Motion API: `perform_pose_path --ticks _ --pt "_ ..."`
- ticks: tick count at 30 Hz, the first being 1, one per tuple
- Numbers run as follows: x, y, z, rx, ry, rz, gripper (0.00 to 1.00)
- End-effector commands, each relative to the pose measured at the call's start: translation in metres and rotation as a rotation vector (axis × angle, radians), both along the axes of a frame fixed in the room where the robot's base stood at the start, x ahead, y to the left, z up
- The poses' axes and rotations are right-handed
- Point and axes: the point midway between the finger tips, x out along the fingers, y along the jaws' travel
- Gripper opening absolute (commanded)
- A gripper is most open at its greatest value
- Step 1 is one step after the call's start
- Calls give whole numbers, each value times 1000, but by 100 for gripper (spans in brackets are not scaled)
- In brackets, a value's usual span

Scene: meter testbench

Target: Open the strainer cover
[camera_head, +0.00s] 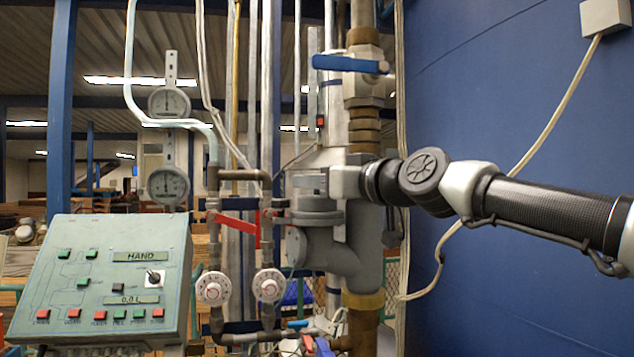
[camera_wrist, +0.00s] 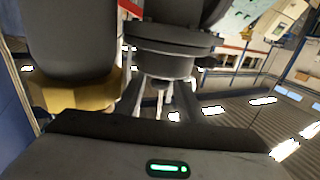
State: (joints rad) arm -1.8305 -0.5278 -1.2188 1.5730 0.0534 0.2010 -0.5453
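The strainer is a grey cast body (camera_head: 345,262) on the vertical pipe, with a branch to the left. Its round grey cover (camera_head: 318,217) sits on that branch, facing up and looking seated. In the wrist view the cover (camera_wrist: 172,42) appears upside down as a dark disc with a narrower round part (camera_wrist: 165,66) on it. My gripper (camera_head: 308,184) is just above the cover, reaching in from the right. In the wrist view my gripper's (camera_wrist: 163,92) fingers are apart, close to the narrower part. Whether they touch or grip it is hidden.
A blue-handled valve (camera_head: 345,63) is above my wrist. A red lever (camera_head: 236,222), two dials (camera_head: 268,287) and thin pipes stand left of the strainer. A control panel (camera_head: 105,275) is at lower left. A blue wall (camera_head: 520,110) lies behind my arm.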

Motion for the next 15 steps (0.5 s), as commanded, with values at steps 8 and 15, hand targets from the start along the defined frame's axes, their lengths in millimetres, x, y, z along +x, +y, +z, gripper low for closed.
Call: perform_pose_path --ticks 8,15 --pt "0 0 0 0 0 0 0" --pt "2 1 8 -10 28 1 0"
